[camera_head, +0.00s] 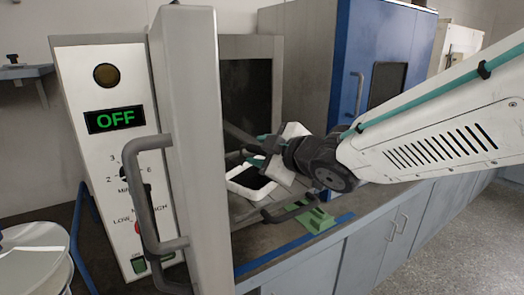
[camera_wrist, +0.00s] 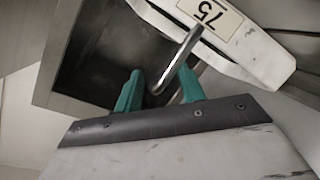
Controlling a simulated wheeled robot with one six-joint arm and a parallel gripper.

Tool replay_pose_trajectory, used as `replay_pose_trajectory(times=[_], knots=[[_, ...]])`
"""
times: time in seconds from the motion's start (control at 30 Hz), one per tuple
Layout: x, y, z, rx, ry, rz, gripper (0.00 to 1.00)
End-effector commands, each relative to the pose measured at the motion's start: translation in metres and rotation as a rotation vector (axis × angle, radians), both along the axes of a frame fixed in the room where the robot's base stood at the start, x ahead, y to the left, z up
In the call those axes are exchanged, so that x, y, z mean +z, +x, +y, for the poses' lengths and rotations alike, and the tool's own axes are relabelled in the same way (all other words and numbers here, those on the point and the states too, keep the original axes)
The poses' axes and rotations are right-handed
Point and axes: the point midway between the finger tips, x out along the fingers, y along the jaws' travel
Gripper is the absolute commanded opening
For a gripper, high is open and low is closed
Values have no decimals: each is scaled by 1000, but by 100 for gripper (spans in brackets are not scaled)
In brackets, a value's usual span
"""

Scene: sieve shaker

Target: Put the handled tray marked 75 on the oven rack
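The tray marked 75 is a white tray (camera_head: 236,186) with a dark inside, low at the oven's open front in the head view. In the wrist view its white rim (camera_wrist: 262,58) carries the 75 label, and a bent metal handle (camera_wrist: 181,58) sticks out from it. My gripper (camera_head: 256,150) is beside the tray. In the wrist view its teal fingers (camera_wrist: 160,80) stand apart, with the handle's end between them. The handle is nearer the right finger; contact is unclear. The oven (camera_head: 110,200) reads OFF and its door (camera_head: 190,120) is open. I cannot make out the rack.
The open door with its thick grey handle (camera_head: 150,200) stands upright left of the tray. A green fixture (camera_head: 315,221) is on the counter in front. A blue cabinet (camera_head: 345,60) stands behind my arm. A round glassy object (camera_head: 35,262) is at lower left.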

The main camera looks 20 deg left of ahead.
Motion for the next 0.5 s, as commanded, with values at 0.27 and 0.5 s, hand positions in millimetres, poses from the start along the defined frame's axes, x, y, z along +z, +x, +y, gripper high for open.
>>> replay_pose_trajectory(times=[0.27,0.5], knots=[[5,-3,-5,0,1,-2,39],[17,-27,-40,-2,2,-3,39]])
